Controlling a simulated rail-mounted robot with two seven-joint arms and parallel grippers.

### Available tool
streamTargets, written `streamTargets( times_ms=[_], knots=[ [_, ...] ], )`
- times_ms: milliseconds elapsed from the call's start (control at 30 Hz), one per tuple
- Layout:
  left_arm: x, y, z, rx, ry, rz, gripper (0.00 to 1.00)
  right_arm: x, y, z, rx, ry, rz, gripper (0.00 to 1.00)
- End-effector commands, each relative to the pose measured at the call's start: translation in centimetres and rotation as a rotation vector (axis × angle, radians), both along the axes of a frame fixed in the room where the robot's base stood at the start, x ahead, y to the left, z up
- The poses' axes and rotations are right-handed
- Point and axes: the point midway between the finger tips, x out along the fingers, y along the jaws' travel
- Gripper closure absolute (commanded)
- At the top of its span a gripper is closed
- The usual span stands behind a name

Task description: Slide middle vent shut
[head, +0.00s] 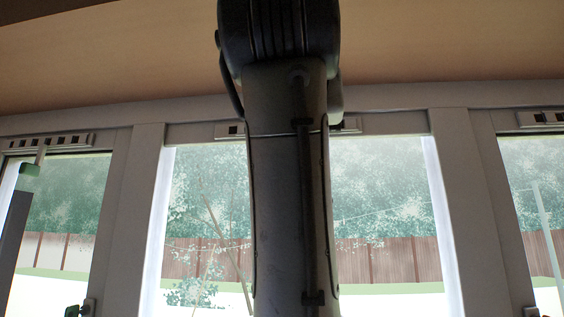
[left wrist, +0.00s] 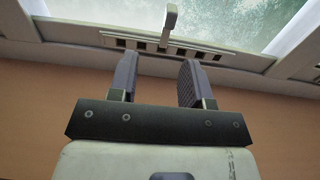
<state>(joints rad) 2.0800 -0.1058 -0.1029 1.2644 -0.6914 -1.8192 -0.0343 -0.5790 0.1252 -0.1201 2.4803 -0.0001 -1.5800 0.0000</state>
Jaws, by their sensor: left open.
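The middle vent (head: 232,130) is a pale strip at the top of the middle window in the head view. One of my arms crosses in front and hides most of it; one dark slot shows at its left end. In the left wrist view my left gripper (left wrist: 160,62) is open and empty. Its two grey fingers point at a vent strip (left wrist: 195,54) with several dark slots. A pale upright tab (left wrist: 168,24) on that strip stands beyond the fingertips, within the gap's width, not between them. I cannot tell for certain which vent this is.
A left vent (head: 76,140) and a right vent (head: 541,119) top the side windows. A pale tab hangs at the left vent. The tan ceiling lies close above the frames.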

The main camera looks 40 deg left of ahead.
Motion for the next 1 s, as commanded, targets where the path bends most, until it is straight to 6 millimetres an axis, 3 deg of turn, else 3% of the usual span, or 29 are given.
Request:
streamTargets(
  times_ms=[100,233,700,1000],
  knots=[
    [-0.7,0.7,0.9,-0.01,-0.006,0.014,0.55,0.0,0.1,0.2,0.003,0.0,-0.002,0.55],
    [0.1,1.5,1.2,-0.012,-0.007,0.019,0.55,0.0,0.2,0.8,0.007,0.001,-0.004,0.55],
    [6.8,6.5,1.3,-0.012,-0.005,0.018,0.55,0.0,0.3,4.8,0.009,0.001,-0.005,0.55],
    [9.4,8.5,1.1,-0.012,-0.008,0.017,0.55,0.0,0.1,6.2,0.002,0.001,-0.001,0.55]
  ],
)
